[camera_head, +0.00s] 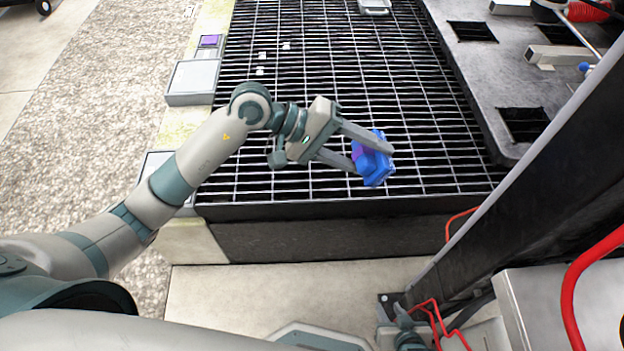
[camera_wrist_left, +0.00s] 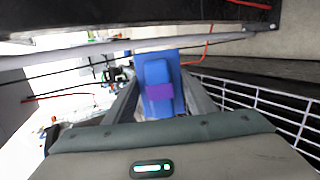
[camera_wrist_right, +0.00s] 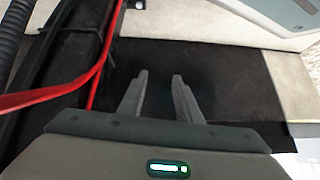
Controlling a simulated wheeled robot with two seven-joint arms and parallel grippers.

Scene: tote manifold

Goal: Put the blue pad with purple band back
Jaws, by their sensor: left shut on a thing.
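The blue pad with purple band (camera_head: 375,168) is between the fingers of my left gripper (camera_head: 371,156), held over the dark grating. In the left wrist view the pad (camera_wrist_left: 158,72) stands between both fingers, with its purple band (camera_wrist_left: 160,91) facing the camera. The left gripper is shut on it. My right gripper (camera_wrist_right: 162,76) shows in the right wrist view with its fingers apart and nothing between them. A small grey holder with a purple square (camera_head: 209,41) sits at the grating's left edge.
Grey shallow trays (camera_head: 193,78) lie along the left edge of the grating (camera_head: 300,190). A few small white pieces (camera_head: 262,56) lie on the grating. A dark plate with square openings (camera_head: 525,123) is at the right. A dark post (camera_head: 530,165) and red hoses (camera_head: 590,260) stand near.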

